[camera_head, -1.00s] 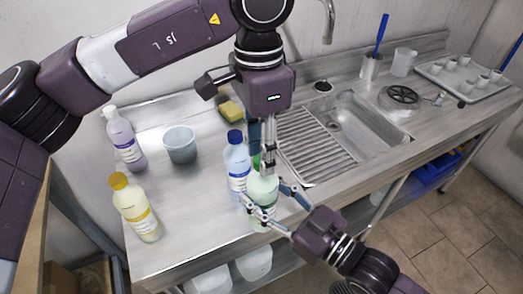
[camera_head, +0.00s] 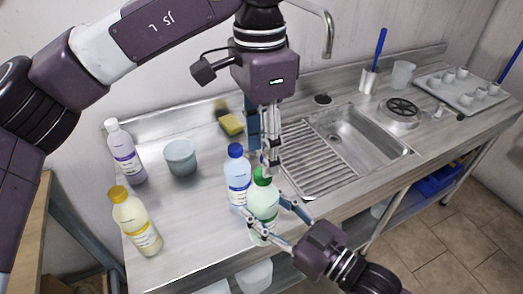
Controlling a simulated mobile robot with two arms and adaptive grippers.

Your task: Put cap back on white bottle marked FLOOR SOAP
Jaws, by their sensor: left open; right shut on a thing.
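A pale greenish-white bottle (camera_head: 263,205) with a green cap (camera_head: 262,176) on its top stands upright near the counter's front edge. The print on its label is too small to read. My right gripper (camera_head: 265,216) is shut around the bottle's body from the front right. My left gripper (camera_head: 270,162) is open and points down, its fingertips just above and slightly behind the green cap. I cannot tell whether a finger still touches the cap.
A blue-capped bottle (camera_head: 238,178) stands close on the left of the held bottle. A yellow-capped bottle (camera_head: 136,222), a purple-labelled bottle (camera_head: 124,152) and a grey cup (camera_head: 181,157) stand further left. A sponge (camera_head: 231,124) lies behind; the sink (camera_head: 362,138) is to the right.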

